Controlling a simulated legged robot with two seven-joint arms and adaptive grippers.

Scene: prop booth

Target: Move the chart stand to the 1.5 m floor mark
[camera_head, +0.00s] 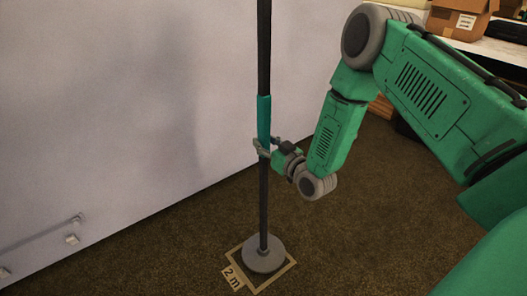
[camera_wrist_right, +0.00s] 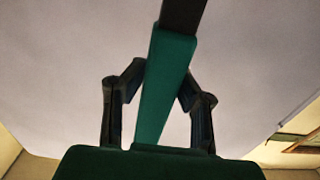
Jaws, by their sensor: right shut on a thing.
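The chart stand (camera_head: 263,205) is a dark upright pole with a green grip sleeve and a round grey base (camera_head: 263,255). Its base stands inside a square floor mark (camera_head: 289,267) labelled "2 m". The top of the pole is out of view. My right gripper (camera_head: 262,147) is shut on the green sleeve (camera_head: 264,115) of the pole. In the right wrist view the sleeve (camera_wrist_right: 165,85) runs between the two fingers. My left gripper is not in view. No 1.5 m mark shows in these frames.
A pale wall (camera_head: 120,100) runs along the left and behind the pole. A rail with small fittings (camera_head: 45,233) is low on it at the left. A cardboard box (camera_head: 460,17) sits on a light shelf at the upper right. Brown carpet (camera_head: 370,220) is open right of the base.

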